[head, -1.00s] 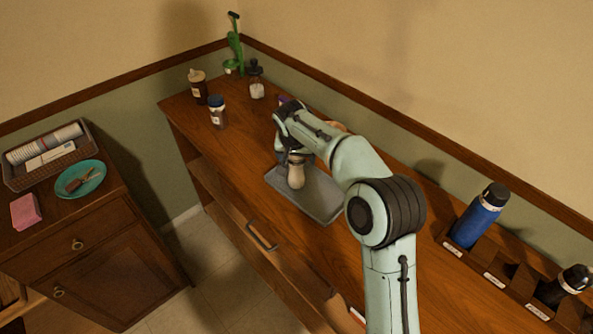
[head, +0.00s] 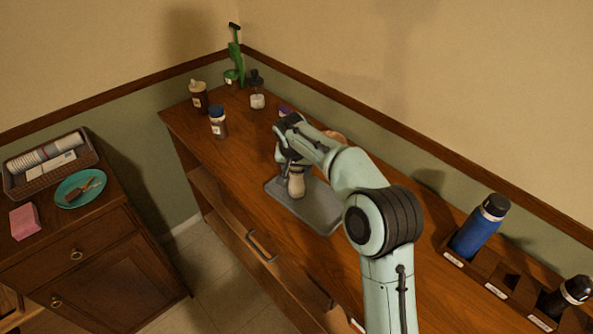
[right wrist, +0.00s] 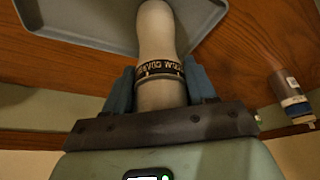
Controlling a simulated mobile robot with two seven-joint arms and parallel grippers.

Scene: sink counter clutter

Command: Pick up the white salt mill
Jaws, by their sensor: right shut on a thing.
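The white salt mill (head: 297,185) is a pale, off-white rounded body with a dark lettered band, seen close in the right wrist view (right wrist: 157,32). My right gripper (head: 292,160) is shut on it near the band, with blue-grey fingers on both sides in the right wrist view (right wrist: 160,88). The mill is over the grey tray (head: 325,218); I cannot tell whether it touches the tray. Its gripped end is partly hidden by the gripper in the head view. My left gripper is not in view.
A blue-lidded jar (head: 218,125), a brown bottle (head: 199,98), a dark-topped shaker (head: 257,95) and a green brush (head: 235,55) stand at the counter's far end.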

